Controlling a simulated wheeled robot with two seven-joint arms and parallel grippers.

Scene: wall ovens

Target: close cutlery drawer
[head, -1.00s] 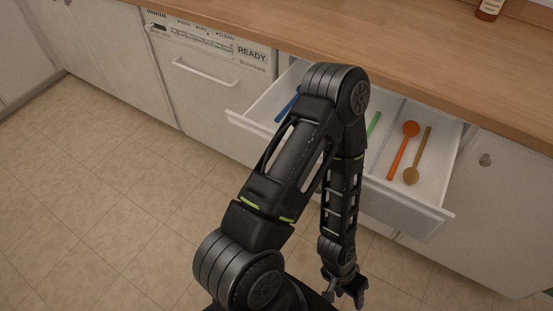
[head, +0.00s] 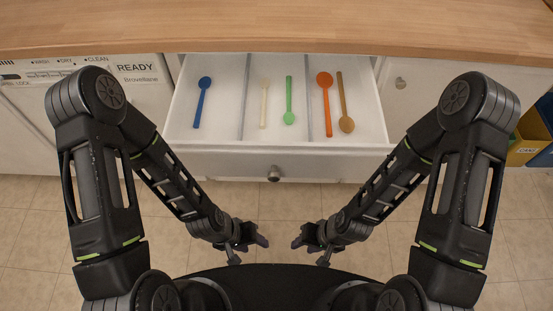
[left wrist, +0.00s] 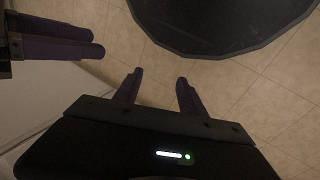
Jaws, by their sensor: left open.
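The cutlery drawer (head: 215,160) stands pulled out below the wooden worktop in the head view. Its front has a round knob (head: 274,173) at the middle. My left gripper (head: 250,247) is in front of the drawer, left of the knob, open and empty. Its spread fingers (left wrist: 160,90) show in the left wrist view with only floor between them. My right gripper (head: 312,247) is right of the knob, its fingers apart and empty. Both grippers are nearer to me than the drawer front, and neither touches it.
Inside the drawer lie a blue spoon (head: 202,104), a cream one (head: 264,104), a green one (head: 289,102), an orange one (head: 326,104) and a brown one (head: 343,103). A dishwasher (head: 140,100) is at left, coloured bins (head: 527,139) at right. Tiled floor is clear.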

